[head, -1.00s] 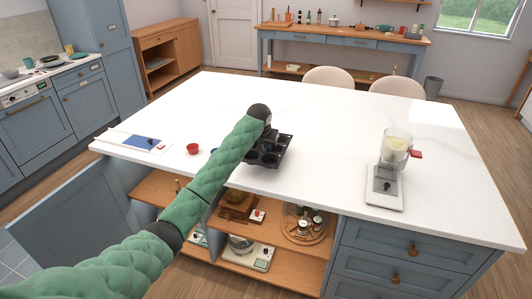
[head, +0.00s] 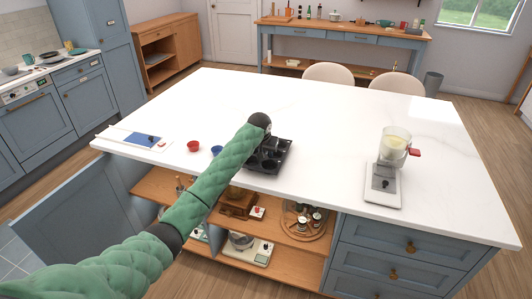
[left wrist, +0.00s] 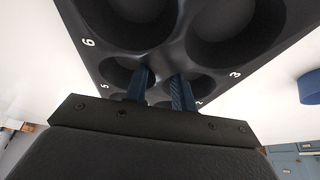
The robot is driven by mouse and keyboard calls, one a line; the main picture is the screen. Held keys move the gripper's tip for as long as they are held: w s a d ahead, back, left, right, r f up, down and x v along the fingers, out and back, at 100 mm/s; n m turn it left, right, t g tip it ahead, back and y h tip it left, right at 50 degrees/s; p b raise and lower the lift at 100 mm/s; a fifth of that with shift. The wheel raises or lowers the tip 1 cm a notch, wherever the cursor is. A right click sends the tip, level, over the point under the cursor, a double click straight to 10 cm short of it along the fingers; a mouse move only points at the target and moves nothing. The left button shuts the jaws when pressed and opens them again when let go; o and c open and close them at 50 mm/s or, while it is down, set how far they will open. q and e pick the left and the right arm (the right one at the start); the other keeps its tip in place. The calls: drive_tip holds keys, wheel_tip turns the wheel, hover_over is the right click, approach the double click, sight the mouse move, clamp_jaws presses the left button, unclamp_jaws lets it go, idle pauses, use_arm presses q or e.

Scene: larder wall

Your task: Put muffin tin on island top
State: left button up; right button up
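The muffin tin (head: 282,150) is dark, with several round cups and white numbers by them. In the head view it is at the near middle of the white island top (head: 330,120), partly hidden by my left arm. I cannot tell whether it rests on the top or is just above it. In the left wrist view the tin (left wrist: 165,42) fills the upper middle. My left gripper (left wrist: 162,88) has its two fingers in neighbouring cups, on either side of the strip between them, and is shut on it. My right gripper is not in view.
A red cup (head: 193,146) and a blue cup (head: 216,150) stand left of the tin. A blue-and-white board (head: 140,138) lies at the left end. The island's middle and back are clear; open shelves (head: 290,250) are below.

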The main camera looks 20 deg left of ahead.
use_arm(q)
drive_tip(key=shift+o, duration=0.3)
